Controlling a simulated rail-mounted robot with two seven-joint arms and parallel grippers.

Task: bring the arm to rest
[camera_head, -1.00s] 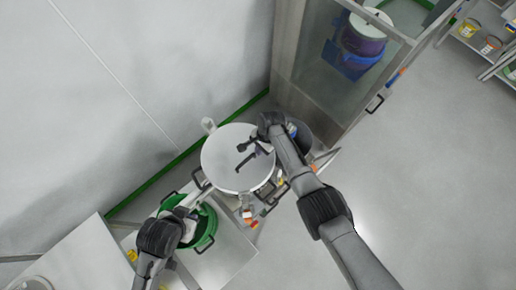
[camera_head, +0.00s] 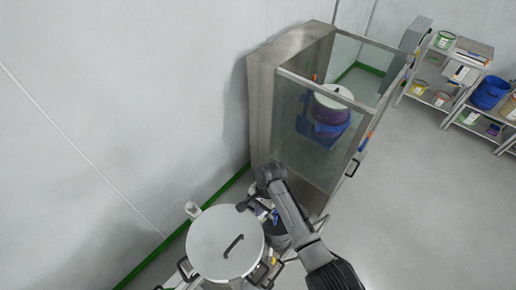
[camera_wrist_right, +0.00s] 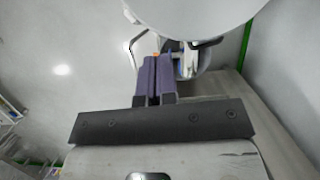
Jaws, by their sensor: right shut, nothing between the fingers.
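My right arm comes in from the bottom right of the head view and bends at the wrist. My right gripper (camera_head: 243,207) is beside the upper right rim of a round vessel's pale lid (camera_head: 205,240). In the right wrist view its two purple fingers (camera_wrist_right: 153,78) lie together, shut and empty. A pale round rim (camera_wrist_right: 195,14) fills the top of that view beyond the fingertips. My left arm and gripper are out of view.
The lid has a dark handle (camera_head: 233,245). A glass-walled cabinet (camera_head: 262,110) stands behind, with a blue-wrapped drum (camera_head: 328,115) inside. Shelves (camera_head: 440,100) with tubs stand at the upper right. The floor (camera_head: 430,200) on the right is clear.

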